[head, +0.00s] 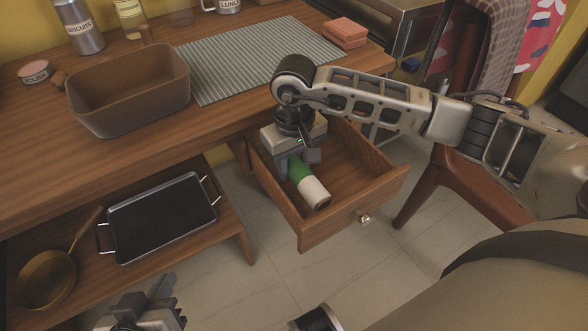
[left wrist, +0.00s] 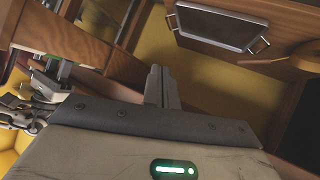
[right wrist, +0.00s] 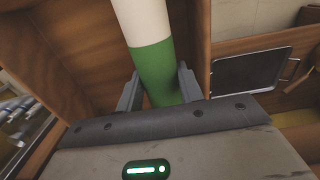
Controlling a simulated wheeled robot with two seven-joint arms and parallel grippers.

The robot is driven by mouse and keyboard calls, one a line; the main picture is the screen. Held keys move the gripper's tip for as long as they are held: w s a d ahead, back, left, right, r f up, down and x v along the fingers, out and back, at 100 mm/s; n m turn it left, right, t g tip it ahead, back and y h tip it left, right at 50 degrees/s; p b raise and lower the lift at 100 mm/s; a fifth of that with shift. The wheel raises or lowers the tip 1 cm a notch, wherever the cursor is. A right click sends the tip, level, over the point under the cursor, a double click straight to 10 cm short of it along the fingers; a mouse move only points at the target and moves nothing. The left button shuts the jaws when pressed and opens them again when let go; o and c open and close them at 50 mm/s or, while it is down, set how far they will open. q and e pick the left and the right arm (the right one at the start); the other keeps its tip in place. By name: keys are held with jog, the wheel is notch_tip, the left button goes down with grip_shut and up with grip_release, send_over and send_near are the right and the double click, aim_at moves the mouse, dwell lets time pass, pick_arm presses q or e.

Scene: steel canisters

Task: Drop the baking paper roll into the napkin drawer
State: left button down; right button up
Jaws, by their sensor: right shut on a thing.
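The baking paper roll (head: 312,190) is a tube with a green part and a white part and a dark end. My right gripper (head: 298,160) is shut on its green part, inside or just over the open napkin drawer (head: 368,192). In the right wrist view the roll (right wrist: 152,65) stands between the two fingers of my right gripper (right wrist: 158,88). I cannot tell whether the roll touches the drawer floor. My left gripper (head: 158,292) is low at the bottom edge of the head view. In the left wrist view its fingers (left wrist: 161,86) are together with nothing between them.
The wooden counter holds a brown bin (head: 130,95), a ribbed mat (head: 250,60), orange sponges (head: 345,32) and canisters. A black tray (head: 163,218) and a brass pan (head: 48,278) lie on the lower shelf. A brown chair (head: 470,192) stands right of the drawer.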

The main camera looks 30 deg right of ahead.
aim_at(294, 173)
notch_tip(294, 173, down, 2)
jog(key=shift+f, duration=0.1)
pick_arm(q)
jog(key=shift+s, duration=0.15)
pick_arm(e)
jog(key=shift+f+b, duration=0.2)
jog(key=shift+b, duration=0.2)
jog(key=shift+f+b, duration=0.4)
jog(key=shift+b, duration=0.05)
jog(key=o, duration=0.8)
jog(key=shift+c, duration=0.2)
pick_arm(q)
jog(key=shift+w+d+r+t+h, duration=0.1)
jog(key=shift+w+r+t+h, duration=0.05)
jog(key=shift+r+t, duration=0.2)
jog(key=shift+w+d+r+t+h, duration=0.15)
jog(key=shift+r+t, duration=0.1)
jog(key=shift+r, duration=0.2)
pick_arm(e)
jog(key=shift+r, duration=0.15)
